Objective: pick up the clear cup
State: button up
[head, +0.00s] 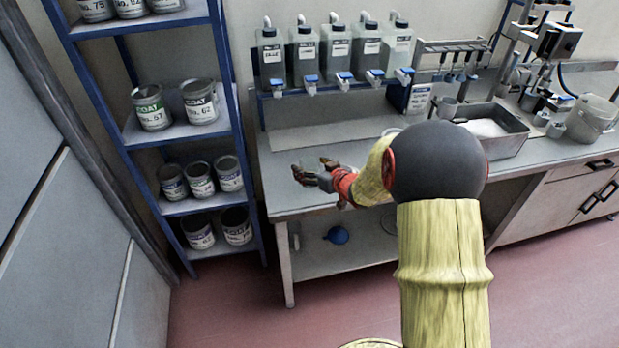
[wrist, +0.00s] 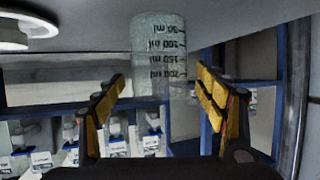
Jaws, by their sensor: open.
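The clear cup (wrist: 158,45) is a see-through beaker with dark millilitre marks. It shows upside down in the wrist view, its base against the grey bench top. My gripper (wrist: 160,78) is open, with one yellow-padded finger on each side of the lower part of the picture. The cup lies in line with the gap between the fingers and slightly beyond the tips; I cannot see contact. In the head view my gripper (head: 311,165) is low over the left part of the bench (head: 280,198). The cup is too faint to make out clearly there.
Several grey bottles with blue taps (head: 338,55) stand on a rack behind the bench. A blue shelf of paint cans (head: 200,100) is at the left. A metal tray (head: 510,143) is to the right. A white round item (wrist: 28,28) is in the wrist view.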

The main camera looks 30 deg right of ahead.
jog(key=shift+w, duration=0.2)
jog(key=shift+c, duration=1.1)
jog(key=c, duration=0.9)
